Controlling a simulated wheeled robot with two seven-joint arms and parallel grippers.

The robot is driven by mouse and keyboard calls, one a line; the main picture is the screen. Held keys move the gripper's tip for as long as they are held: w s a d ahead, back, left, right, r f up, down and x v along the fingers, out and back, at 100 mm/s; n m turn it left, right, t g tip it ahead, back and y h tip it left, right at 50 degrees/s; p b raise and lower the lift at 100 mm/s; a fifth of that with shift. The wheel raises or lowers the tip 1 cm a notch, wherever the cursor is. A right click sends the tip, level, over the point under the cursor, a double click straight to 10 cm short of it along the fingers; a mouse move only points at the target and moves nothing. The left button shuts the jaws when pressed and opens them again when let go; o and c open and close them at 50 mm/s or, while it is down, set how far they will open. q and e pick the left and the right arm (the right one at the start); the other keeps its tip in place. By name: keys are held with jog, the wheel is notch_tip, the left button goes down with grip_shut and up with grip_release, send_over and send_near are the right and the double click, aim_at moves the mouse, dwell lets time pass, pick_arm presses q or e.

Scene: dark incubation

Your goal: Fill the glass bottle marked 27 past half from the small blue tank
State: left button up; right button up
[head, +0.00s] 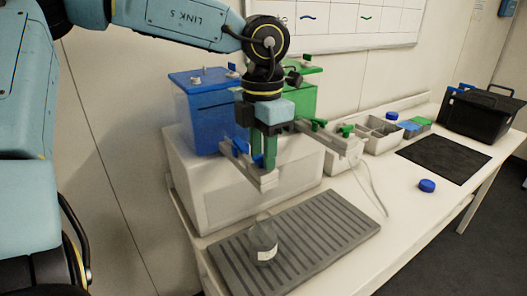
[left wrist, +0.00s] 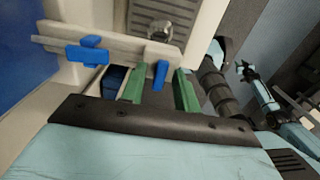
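The blue tank (head: 207,108) stands on a white block at the left. A pale spout rail (head: 245,168) comes out below it, with a blue lever (left wrist: 88,54) and a second blue piece (left wrist: 160,75). My left gripper (head: 263,152) points down at this rail. Its green fingers are apart in the left wrist view (left wrist: 159,90), on either side of the second blue piece, with gaps showing. A clear glass bottle (head: 264,240) with a white label stands upright on the grooved grey tray, below the rail's end. Its number and liquid level are not readable. My right gripper cannot be made out clearly.
A green tank (head: 303,97) with its own green-levered spout stands right of the blue one. The grey tray (head: 325,225) is otherwise empty. A blue cap (head: 427,186) lies on the bench. Divided bins, a dark mat (head: 444,158) and a black crate (head: 482,117) are farther right.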

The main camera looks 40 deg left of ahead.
pick_arm(q)
jog(key=shift+r, duration=0.35)
pick_arm(e)
jog(key=shift+r, duration=0.2)
pick_arm(q)
jog(key=shift+r+p, duration=0.45)
jog(key=shift+r, duration=0.1)
pick_arm(e)
jog(key=shift+a+r, duration=0.25)
jog(key=shift+a, duration=0.45)
pick_arm(q)
jog(key=c, duration=0.6)
grip_shut()
pick_arm(e)
jog(key=shift+d, duration=0.6)
jog(key=shift+a, duration=0.6)
